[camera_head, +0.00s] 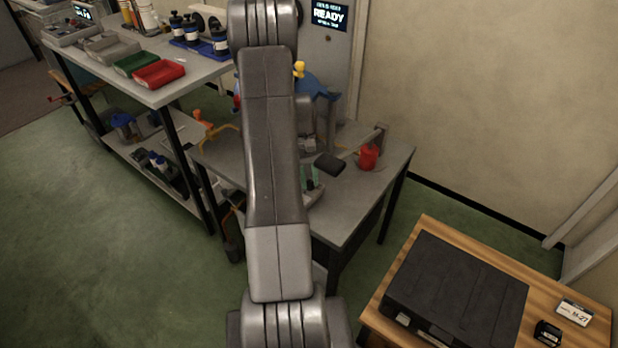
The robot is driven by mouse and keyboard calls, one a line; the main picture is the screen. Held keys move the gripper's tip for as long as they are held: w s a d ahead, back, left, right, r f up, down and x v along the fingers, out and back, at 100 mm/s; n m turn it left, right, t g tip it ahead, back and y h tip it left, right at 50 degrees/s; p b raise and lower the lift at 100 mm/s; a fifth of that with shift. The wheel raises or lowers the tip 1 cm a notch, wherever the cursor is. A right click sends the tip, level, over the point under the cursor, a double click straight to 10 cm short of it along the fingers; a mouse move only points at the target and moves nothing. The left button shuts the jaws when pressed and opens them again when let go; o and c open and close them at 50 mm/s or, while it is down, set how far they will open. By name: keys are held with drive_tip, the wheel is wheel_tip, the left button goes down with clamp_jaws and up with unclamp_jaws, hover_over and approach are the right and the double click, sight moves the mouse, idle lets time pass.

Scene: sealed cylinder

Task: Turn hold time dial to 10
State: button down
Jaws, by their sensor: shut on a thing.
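A grey upright panel (345,55) stands against the wall behind the small grey table. Its dark screen (330,15) reads READY in large letters, and the smaller lines are too small to read surely. I cannot make out the hold time dial. My raised arm covers the middle of the view and part of the panel and table. My gripper does not show; the arm hides whatever is behind it.
The small grey table (345,215) holds a red object (368,157) and a black pad (330,164). A shelf bench (200,80) with a red tray (159,74) stands left. A wooden table (440,228) with a black case (455,295) is front right. Green floor is clear at lower left.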

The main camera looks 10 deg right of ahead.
drive_tip(key=c, duration=1.2)
unclamp_jaws()
drive_tip(key=shift+c, duration=0.2)
drive_tip(key=v, duration=1.4)
drive_tip(key=shift+p, duration=0.45)
drive_tip(key=shift+s+f, duration=0.15)
drive_tip(key=shift+s, duration=0.05)
drive_tip(key=b+x, duration=0.1)
drive_tip(key=x, duration=1.2)
drive_tip(key=shift+f, duration=0.35)
drive_tip(key=shift+r, duration=0.1)
